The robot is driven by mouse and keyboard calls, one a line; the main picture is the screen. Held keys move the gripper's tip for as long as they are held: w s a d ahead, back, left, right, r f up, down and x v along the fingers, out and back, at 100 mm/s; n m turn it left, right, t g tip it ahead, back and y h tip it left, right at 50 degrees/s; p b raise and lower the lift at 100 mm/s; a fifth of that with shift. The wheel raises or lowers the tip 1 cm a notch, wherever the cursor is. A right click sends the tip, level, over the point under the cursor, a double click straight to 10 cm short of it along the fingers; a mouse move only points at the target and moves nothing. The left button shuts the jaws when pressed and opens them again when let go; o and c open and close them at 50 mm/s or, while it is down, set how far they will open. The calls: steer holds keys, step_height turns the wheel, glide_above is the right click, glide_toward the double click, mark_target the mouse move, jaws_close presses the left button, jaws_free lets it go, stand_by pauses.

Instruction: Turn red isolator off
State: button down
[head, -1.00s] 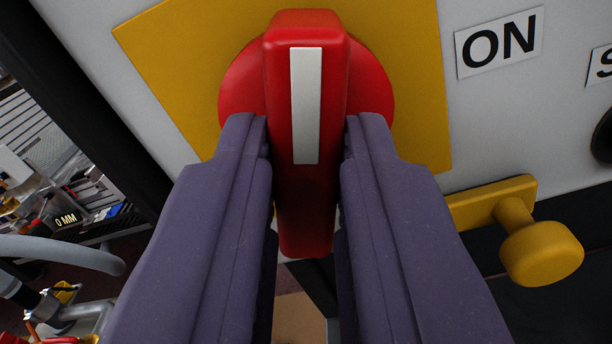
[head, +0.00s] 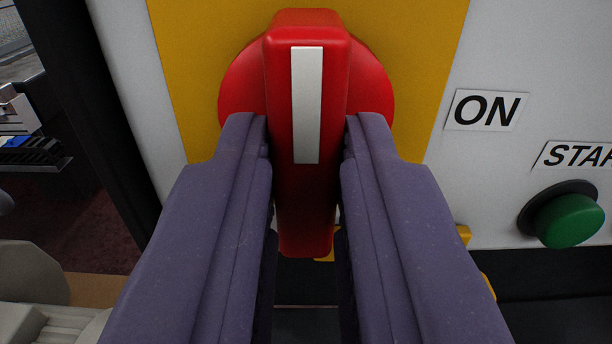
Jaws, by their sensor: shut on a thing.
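The red isolator handle (head: 305,210) has a white stripe on its face and stands upright in the head view. Its round red base sits on a yellow plate (head: 210,60). My gripper (head: 306,135) is shut on the handle, one purple finger pressed along each side. The ON label (head: 485,110) is on the grey panel to the right of the yellow plate and tilts slightly down to the right. The lower part of the base is hidden behind the handle and fingers.
A green button (head: 570,220) with a dark collar sits on the panel at the right, under a partly cut-off label (head: 578,155). Yellow parts show below the plate, mostly hidden by my fingers. The panel's dark edge (head: 95,95) runs down the left side.

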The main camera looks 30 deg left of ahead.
steer(key=shift+f, duration=0.15)
steer(key=c, duration=1)
jaws_free()
steer(key=shift+c, duration=0.2)
steer(key=p+v, duration=0.2)
steer(key=v, duration=0.6)
steer(key=shift+w, duration=0.15)
